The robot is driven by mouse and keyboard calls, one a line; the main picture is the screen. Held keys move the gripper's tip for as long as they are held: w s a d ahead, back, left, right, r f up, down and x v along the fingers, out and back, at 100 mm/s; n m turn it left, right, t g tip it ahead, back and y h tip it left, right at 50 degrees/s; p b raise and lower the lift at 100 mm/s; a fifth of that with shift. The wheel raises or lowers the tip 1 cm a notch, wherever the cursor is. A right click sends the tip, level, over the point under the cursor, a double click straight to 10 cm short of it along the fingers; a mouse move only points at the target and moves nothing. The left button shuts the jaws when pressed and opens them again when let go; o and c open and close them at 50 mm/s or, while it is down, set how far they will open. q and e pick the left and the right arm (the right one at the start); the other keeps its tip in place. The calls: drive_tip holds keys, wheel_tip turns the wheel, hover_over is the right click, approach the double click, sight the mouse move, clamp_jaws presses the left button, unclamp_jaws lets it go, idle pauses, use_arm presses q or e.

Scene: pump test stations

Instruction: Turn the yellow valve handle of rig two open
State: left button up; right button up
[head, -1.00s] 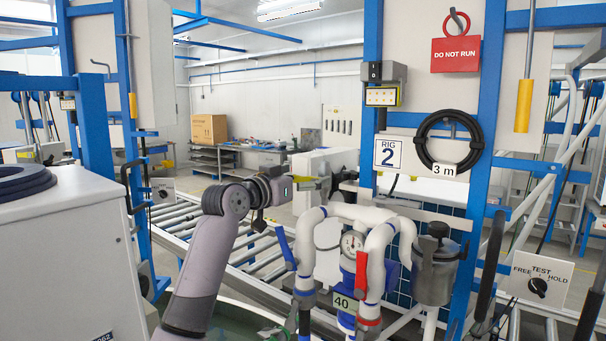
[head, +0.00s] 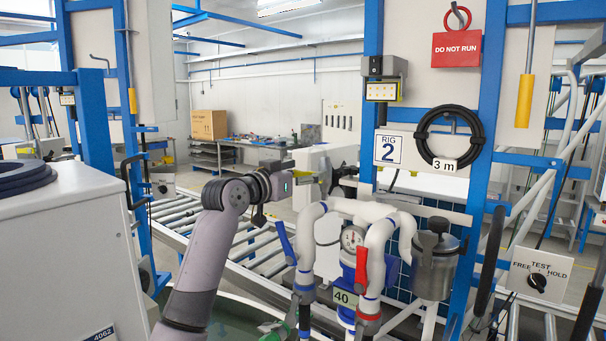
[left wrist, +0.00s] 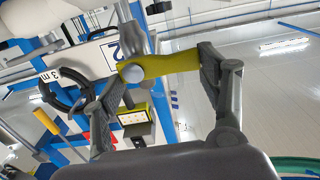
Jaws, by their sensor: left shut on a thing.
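The yellow valve handle (head: 312,180) is left of rig two, behind the white pipes. In the left wrist view the yellow handle (left wrist: 172,64) crosses between the two dark fingers, with a round pale end near its left side. My left gripper (left wrist: 158,72) is shut on it, one finger at each side. In the head view my left gripper (head: 314,177) reaches in from the left at the handle's height; its fingers are small and partly hidden there. The rig two sign (head: 389,150) hangs on the blue frame. My right gripper is not in view.
A roller conveyor (head: 240,245) runs behind; a white cabinet (head: 75,260) is at left.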

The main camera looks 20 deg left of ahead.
use_arm(q)
drive_tip(key=shift+m, duration=0.3)
drive_tip(key=m, duration=0.2)
drive_tip(key=shift+d+r+m, duration=0.1)
drive_tip(key=shift+r+m, duration=0.2)
drive_tip(key=m, duration=0.3)
drive_tip(key=shift+s+d+r+m, duration=0.15)
drive_tip(key=shift+d+r+m, duration=0.15)
drive_tip(key=shift+r, duration=0.05)
drive_tip(key=m, duration=0.1)
drive_tip(key=m+p, duration=0.1)
drive_tip(key=shift+s+d+r+m, duration=0.1)
drive_tip(key=shift+d+r+m, duration=0.1)
drive_tip(key=shift+d+m, duration=0.15)
drive_tip(key=m, duration=0.2)
drive_tip(key=m+p, duration=0.1)
drive_tip(key=shift+s+d+m+p, duration=0.15)
drive_tip(key=shift+d+m+p, duration=0.15)
drive_tip(key=shift+d+m, duration=0.05)
drive_tip(key=shift+s+d+m, duration=0.1)
drive_tip(key=shift+d+m, duration=0.15)
drive_tip(key=shift+m, duration=0.95)
drive_tip(key=shift+d+f+m, duration=0.15)
drive_tip(key=shift+d+m, duration=0.1)
drive_tip(key=shift+m, duration=0.85)
